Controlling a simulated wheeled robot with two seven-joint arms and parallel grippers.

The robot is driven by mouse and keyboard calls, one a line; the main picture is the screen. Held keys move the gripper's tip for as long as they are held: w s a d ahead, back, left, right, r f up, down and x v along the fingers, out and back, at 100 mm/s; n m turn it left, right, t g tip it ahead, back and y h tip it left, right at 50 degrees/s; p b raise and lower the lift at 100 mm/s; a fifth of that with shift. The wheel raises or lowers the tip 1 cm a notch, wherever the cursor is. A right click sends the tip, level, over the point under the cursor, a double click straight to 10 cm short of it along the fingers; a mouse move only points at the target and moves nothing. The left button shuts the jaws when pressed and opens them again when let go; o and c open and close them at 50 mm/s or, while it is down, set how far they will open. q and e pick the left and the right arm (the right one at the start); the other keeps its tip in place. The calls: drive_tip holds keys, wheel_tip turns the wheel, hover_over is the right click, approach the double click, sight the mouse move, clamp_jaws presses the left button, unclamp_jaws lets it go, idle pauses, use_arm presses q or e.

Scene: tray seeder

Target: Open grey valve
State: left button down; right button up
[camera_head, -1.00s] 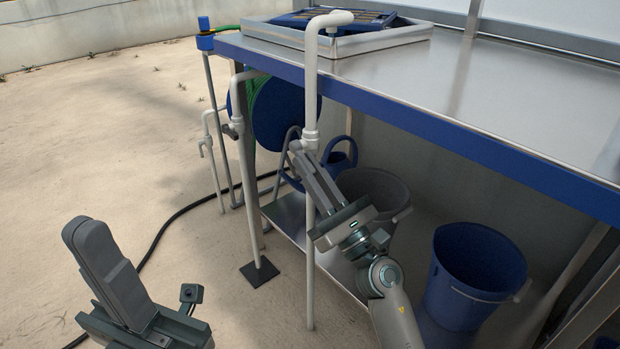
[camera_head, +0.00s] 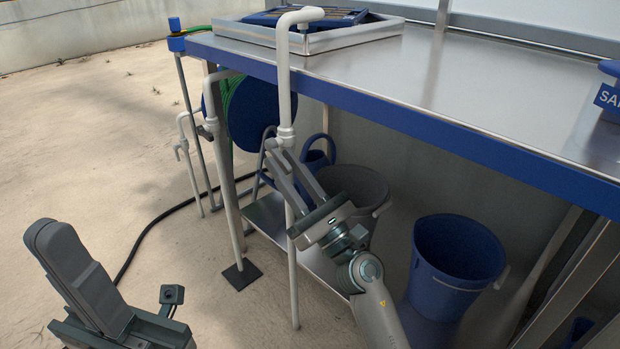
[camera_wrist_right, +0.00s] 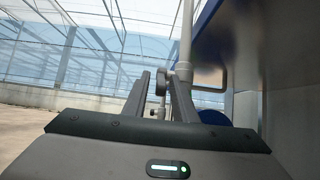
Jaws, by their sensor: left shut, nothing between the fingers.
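My right gripper (camera_head: 281,160) is raised against a thin white pipe (camera_head: 285,85) in front of the metal bench. Its two fingers are apart, with tips at the pipe joint (camera_head: 286,137). In the right wrist view, a small grey valve part (camera_wrist_right: 160,88) shows between the fingers of the right gripper (camera_wrist_right: 159,78), with the pipe (camera_wrist_right: 186,35) just right of them. The fingers partly hide the valve, and I cannot tell whether they touch it. My left gripper (camera_head: 50,235) is shut and empty at the lower left, away from the pipes.
The metal bench (camera_head: 440,85) has a blue edge and carries a framed tray (camera_head: 340,38). Other white pipes (camera_head: 225,180), a hose reel (camera_head: 258,115), a grey bucket (camera_head: 365,190) and a blue bucket (camera_head: 455,265) stand below. Sandy ground at left is mostly clear.

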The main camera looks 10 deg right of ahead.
sight(274, 144)
drive_tip(key=shift+d+r+p, duration=0.15)
drive_tip(key=shift+r+p, duration=0.2)
drive_tip(key=shift+p, duration=0.7)
drive_tip(key=r+g+h+p, duration=0.1)
drive_tip(key=g+p, duration=0.1)
drive_tip(key=p, duration=0.9)
drive_tip(key=r+g+h+p, duration=0.1)
drive_tip(key=p, duration=1)
drive_tip(key=r+g+h+p, duration=0.1)
drive_tip(key=g+h+p, duration=0.1)
drive_tip(key=p, duration=0.9)
drive_tip(key=shift+s+d+g, duration=0.2)
drive_tip(key=shift+s+g, duration=0.1)
drive_tip(key=b+v, duration=0.3)
drive_tip(key=v, duration=1.4)
wheel_tip(274, 144, down, 6)
drive_tip(key=d+m+h+p, duration=0.2)
drive_tip(key=m, duration=0.4)
drive_tip(key=shift+w+d+p, duration=0.3)
drive_tip(key=shift+w+p, duration=0.05)
drive_tip(key=shift+w, duration=0.1)
drive_tip(key=shift+r, duration=0.1)
